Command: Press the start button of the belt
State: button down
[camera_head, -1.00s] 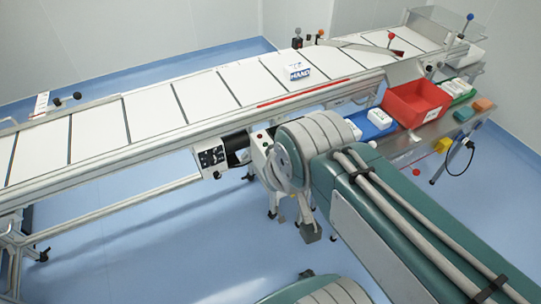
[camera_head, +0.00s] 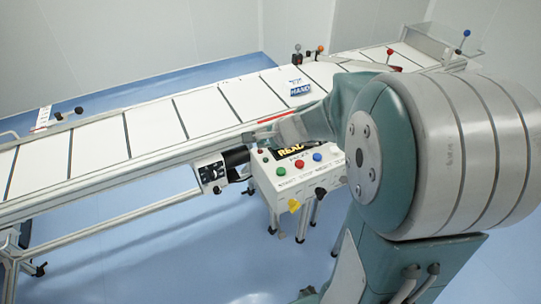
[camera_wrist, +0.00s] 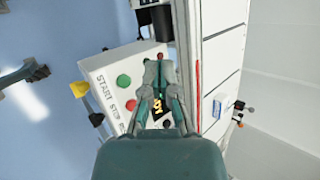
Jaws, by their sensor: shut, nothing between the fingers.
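The white control box (camera_head: 296,190) stands at the near side of the belt, with the label words START and STOP on its front. Its green button (camera_head: 281,171) is at the left end, by START, then a red button (camera_head: 300,164) and a blue button (camera_head: 317,158). My gripper (camera_head: 248,139) is shut and empty, pointing left above the back of the box, apart from the buttons. In the wrist view my gripper (camera_wrist: 159,58) covers part of the box top. The green button (camera_wrist: 123,81) and red button (camera_wrist: 131,105) show beside the fingers.
The belt (camera_head: 150,123) runs behind the box, with a metal side rail along its edge. A yellow knob (camera_head: 294,205) and a black knob (camera_head: 320,192) stick out from the box front. A black-faced panel (camera_head: 211,173) hangs left of the box. The blue floor in front is clear.

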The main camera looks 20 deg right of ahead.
aim_at(282, 171)
jog(key=w+d+f+m+h, duration=0.1)
jog(key=w+d+f+m, duration=0.2)
jog(key=d+f+m, duration=0.3)
jog(key=shift+w+d+f+m+t+h, duration=0.25)
jog(key=shift+d+m+t+h, duration=0.15)
jog(key=shift+d, duration=0.6)
jog(key=shift+f, duration=4.35)
jog(key=shift+f, duration=0.35)
